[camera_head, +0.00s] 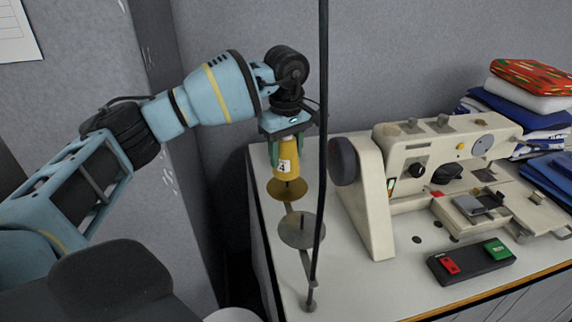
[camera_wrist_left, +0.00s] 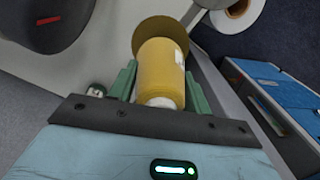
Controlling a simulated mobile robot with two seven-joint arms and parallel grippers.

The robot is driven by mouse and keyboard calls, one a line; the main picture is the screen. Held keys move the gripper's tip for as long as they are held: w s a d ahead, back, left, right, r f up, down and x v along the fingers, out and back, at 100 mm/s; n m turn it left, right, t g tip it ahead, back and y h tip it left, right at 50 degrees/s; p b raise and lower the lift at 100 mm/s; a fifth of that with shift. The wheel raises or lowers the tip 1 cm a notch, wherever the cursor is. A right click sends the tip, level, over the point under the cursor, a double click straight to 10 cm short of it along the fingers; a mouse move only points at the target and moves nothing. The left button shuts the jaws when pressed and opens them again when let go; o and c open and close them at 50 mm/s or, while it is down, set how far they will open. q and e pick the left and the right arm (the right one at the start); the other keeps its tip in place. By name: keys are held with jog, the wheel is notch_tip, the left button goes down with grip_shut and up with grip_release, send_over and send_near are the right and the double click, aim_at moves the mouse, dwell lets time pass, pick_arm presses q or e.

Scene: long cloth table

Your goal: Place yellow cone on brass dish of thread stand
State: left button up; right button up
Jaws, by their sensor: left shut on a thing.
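My left gripper (camera_head: 287,152) is shut on the yellow cone (camera_head: 286,171), with one green finger on each side. The cone is upright, with a white label marked 4. It is directly over the brass dish (camera_head: 272,190) of the thread stand, its lower end at or just above the dish; I cannot tell whether they touch. In the left wrist view the cone (camera_wrist_left: 160,75) lies between the fingers (camera_wrist_left: 160,88), with the brass dish (camera_wrist_left: 150,27) behind its far end. The thread stand has a dark upright pole (camera_head: 318,130) and a second, grey dish (camera_head: 297,233). My right gripper is not in view.
A cream sewing machine (camera_head: 400,165) with a dark handwheel (camera_head: 343,161) stands close to the right of the pole. A control box (camera_head: 470,263) with red and green buttons lies in front. Folded cloths (camera_head: 530,95) are stacked at the back right. A wall is behind.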

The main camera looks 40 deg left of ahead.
aim_at(286, 165)
pick_arm(q)
jog(key=shift+f, duration=1.85)
jog(key=o, duration=1.1)
jog(key=shift+f, duration=0.1)
notch_tip(286, 165, up, 12)
jog(key=shift+r, duration=0.1)
